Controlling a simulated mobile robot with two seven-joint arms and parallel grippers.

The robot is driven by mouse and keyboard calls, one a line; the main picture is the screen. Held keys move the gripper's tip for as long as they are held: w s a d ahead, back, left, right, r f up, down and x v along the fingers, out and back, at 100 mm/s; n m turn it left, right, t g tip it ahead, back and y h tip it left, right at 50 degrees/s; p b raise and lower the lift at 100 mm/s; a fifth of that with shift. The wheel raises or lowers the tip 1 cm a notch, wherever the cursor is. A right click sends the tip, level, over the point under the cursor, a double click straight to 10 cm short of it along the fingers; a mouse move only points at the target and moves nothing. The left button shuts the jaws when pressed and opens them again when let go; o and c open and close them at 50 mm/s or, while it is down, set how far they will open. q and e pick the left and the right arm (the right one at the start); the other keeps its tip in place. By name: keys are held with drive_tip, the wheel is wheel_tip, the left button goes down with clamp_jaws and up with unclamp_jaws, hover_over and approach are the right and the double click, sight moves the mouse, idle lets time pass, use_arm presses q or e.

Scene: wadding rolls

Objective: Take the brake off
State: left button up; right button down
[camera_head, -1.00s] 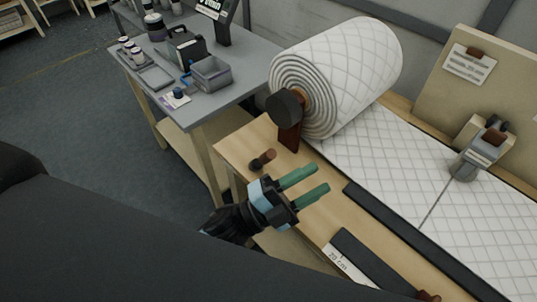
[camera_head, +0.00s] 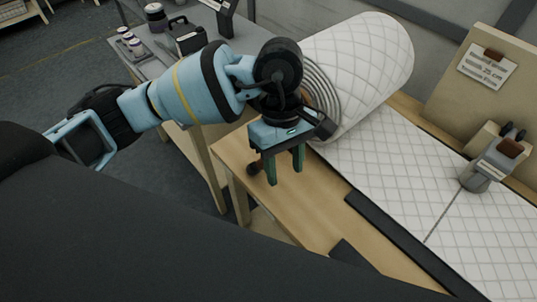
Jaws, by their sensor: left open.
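The white quilted wadding roll (camera_head: 362,62) lies on its stand at the back of the wooden bench. A small peg with a dark knob (camera_head: 254,168), which may be the brake handle, sits at the bench's left edge. My left gripper (camera_head: 285,176) is open and empty, its green fingers pointing down over the bench beside the peg, the left finger partly in front of it. I cannot tell whether they touch. My wrist hides the roll's brown bracket and dark end cap. My right gripper is not in view.
Quilted wadding (camera_head: 390,165) runs from the roll along the bench, past a dark rail (camera_head: 400,235). A grey and brown device (camera_head: 492,165) stands on the wadding at right, before a board with a note (camera_head: 487,67). A grey side table (camera_head: 150,68) holds several items.

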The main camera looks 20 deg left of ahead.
sight(261, 165)
use_arm(q)
drive_tip(key=w+a+y, duration=0.1)
drive_tip(key=w+a+r+t, duration=0.1)
drive_tip(key=a, duration=0.1)
drive_tip(key=w+a+r+y, duration=0.1)
drive_tip(key=w, duration=0.1)
drive_tip(key=shift+a+r+t+y, duration=0.1)
drive_tip(key=shift+a+t+y, duration=0.2)
drive_tip(key=shift+t, duration=0.1)
drive_tip(key=shift+s+a+f, duration=0.1)
drive_tip(key=shift+s+f, duration=0.1)
drive_tip(key=shift+f, duration=1.75)
drive_tip(key=shift+s+a+f, duration=0.1)
drive_tip(key=shift+s+f, duration=0.1)
drive_tip(key=shift+f, duration=1.75)
clamp_jaws()
